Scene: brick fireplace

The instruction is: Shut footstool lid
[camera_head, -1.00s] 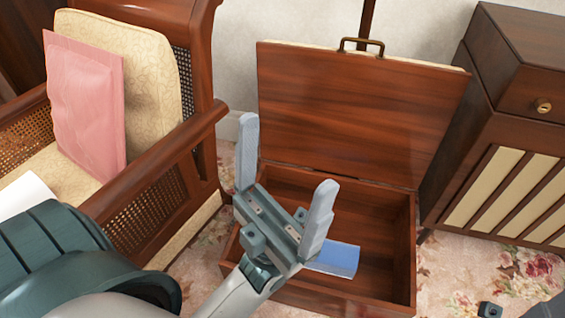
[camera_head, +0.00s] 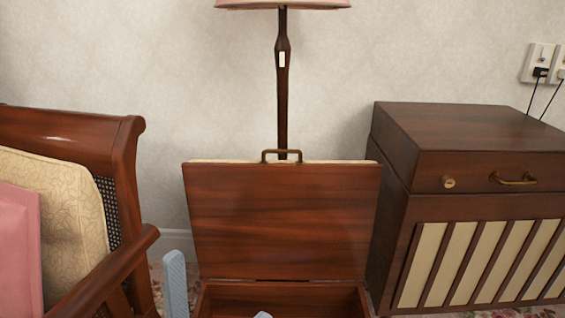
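The footstool (camera_head: 285,297) stands at the bottom middle of the head view, and most of its box is cut off by the lower edge. Its wooden lid (camera_head: 282,222) stands open and upright at the back of the box. A brass handle (camera_head: 282,153) sits on the lid's top edge, and a strip of cream padding shows behind it. My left gripper (camera_head: 220,300) shows only as two separated pale fingertips at the bottom edge, one left of the box and one in front of it. It is open. My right gripper is not in view.
A wooden armchair (camera_head: 120,205) with a cream cushion (camera_head: 55,215) and a pink packet (camera_head: 18,250) stands at left. A wooden cabinet (camera_head: 480,150) stands close at right. A floor lamp (camera_head: 283,95) rises behind the lid, against the wall.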

